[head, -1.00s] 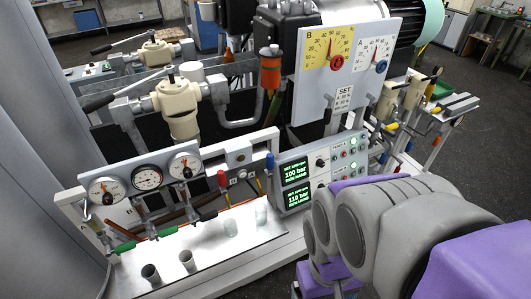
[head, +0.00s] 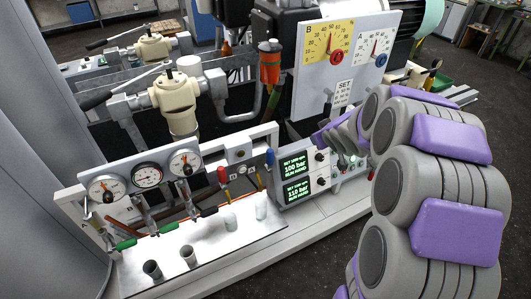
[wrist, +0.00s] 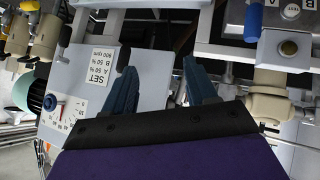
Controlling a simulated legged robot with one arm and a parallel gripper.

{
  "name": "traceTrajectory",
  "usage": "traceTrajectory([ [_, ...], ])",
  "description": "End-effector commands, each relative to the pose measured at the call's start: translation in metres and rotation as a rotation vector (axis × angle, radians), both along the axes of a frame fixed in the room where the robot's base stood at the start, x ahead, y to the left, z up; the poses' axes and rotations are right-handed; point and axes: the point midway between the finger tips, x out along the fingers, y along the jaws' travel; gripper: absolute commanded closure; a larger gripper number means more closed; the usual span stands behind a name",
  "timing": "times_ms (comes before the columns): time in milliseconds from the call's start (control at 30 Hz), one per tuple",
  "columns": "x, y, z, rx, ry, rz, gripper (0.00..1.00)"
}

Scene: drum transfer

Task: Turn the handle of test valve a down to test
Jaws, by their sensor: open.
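I cannot read which handle belongs to test valve a. A green handle (head: 126,245) and a black handle (head: 208,211) lie near the metal tray. My gripper (wrist: 158,67) is open and empty in the wrist view, its dark blue fingers apart. It is in front of the SET plate (wrist: 100,68), touching no handle that I can see. The blue handle also shows in the wrist view (wrist: 253,22). My arm hides part of the control box.
The metal tray (head: 205,250) holds several small cups. A control box (head: 297,180) with green screens stands right of the rail. A board with dials A and B (head: 345,60) rises behind. Cream valves (head: 178,100) with long black levers stand at the back left.

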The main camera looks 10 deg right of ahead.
Motion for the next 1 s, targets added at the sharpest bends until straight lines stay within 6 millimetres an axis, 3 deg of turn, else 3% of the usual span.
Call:
traceTrajectory([
  [200,0.055,-0.005,-0.029,0.066,-0.163,0.180,0.43],
  [333,0.072,-0.001,-0.051,0.131,-0.247,0.296,0.43],
  [467,0.076,0.005,-0.074,0.214,-0.321,0.414,0.43],
  [633,0.060,0.016,-0.106,0.359,-0.405,0.566,0.43],
  [800,0.027,0.026,-0.132,0.520,-0.470,0.699,0.43],
  [1000,-0.007,0.034,-0.148,0.657,-0.510,0.790,0.43],
])
